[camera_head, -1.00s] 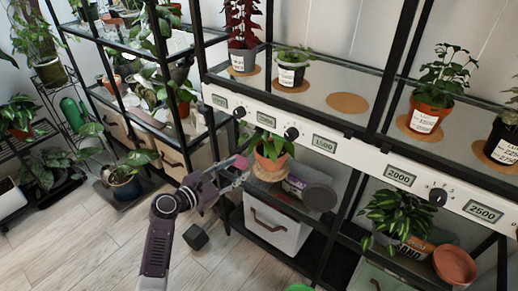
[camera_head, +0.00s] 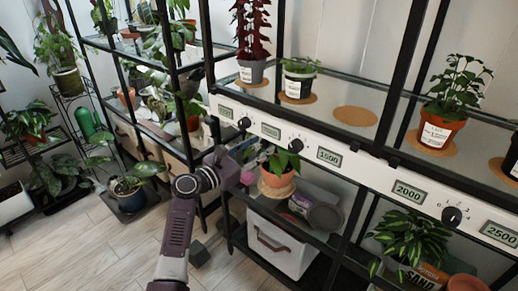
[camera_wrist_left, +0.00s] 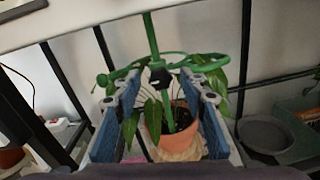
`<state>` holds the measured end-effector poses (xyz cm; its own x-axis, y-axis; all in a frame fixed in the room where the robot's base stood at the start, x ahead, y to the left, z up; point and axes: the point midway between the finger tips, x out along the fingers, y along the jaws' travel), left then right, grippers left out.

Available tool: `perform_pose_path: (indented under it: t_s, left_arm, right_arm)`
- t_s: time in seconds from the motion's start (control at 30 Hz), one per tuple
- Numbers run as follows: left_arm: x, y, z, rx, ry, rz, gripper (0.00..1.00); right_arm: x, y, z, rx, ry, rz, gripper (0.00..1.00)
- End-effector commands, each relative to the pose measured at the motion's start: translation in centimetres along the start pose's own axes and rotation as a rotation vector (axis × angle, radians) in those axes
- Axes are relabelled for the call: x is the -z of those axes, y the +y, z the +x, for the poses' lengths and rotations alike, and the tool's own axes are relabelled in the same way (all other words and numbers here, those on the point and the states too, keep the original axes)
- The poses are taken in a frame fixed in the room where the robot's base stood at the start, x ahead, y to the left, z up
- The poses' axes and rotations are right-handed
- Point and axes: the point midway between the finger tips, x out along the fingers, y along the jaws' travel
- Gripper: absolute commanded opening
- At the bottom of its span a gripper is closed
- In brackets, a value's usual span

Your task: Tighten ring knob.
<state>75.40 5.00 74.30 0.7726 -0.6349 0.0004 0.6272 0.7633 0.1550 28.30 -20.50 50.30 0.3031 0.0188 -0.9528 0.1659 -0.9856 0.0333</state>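A potted plant in a terracotta pot (camera_head: 277,186) stands on the lower shelf, also seen in the left wrist view (camera_wrist_left: 182,128). In that view a green stake (camera_wrist_left: 151,35) rises from the pot and carries a green ring (camera_wrist_left: 205,60) with a small black knob (camera_wrist_left: 158,78) on its near side. My left gripper (camera_wrist_left: 155,92) is open, its two blue-padded fingers spread on either side of the knob, with no contact visible. In the head view my left gripper (camera_head: 257,150) is at the plant's upper left; the knob is hard to make out there. My right gripper is not in view.
A white shelf rail with dials and number plates (camera_head: 329,157) runs just above the plant. Black rack posts (camera_head: 277,60) stand close by. A grey round dish (camera_head: 325,216) is to the pot's right, and a white bin (camera_head: 282,248) is below.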

Motion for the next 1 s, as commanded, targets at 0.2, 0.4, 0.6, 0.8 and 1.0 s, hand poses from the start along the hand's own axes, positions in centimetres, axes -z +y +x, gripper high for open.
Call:
perform_pose_path:
  t_s: [0.2, 0.4, 0.6, 0.8, 1.0]
  left_arm:
    - [0.01, -0.02, 0.07, 0.0, 0.001, 0.0, 0.39]
    - [0.02, -0.01, 0.05, 0.0, 0.001, 0.0, 0.19]
    - [0.03, -0.02, 0.04, 0.001, 0.001, 0.0, 0.0]
    - [0.04, -0.03, 0.03, 0.001, 0.002, 0.013, 0.0]
    - [0.02, -0.05, 0.02, 0.002, 0.006, 0.084, 0.0]
  right_arm:
    - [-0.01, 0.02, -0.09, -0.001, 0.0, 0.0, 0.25]
    - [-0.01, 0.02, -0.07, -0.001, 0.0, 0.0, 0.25]
    - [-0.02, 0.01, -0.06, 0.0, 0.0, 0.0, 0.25]
    - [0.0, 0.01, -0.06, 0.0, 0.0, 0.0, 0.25]
    - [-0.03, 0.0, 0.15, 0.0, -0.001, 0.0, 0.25]
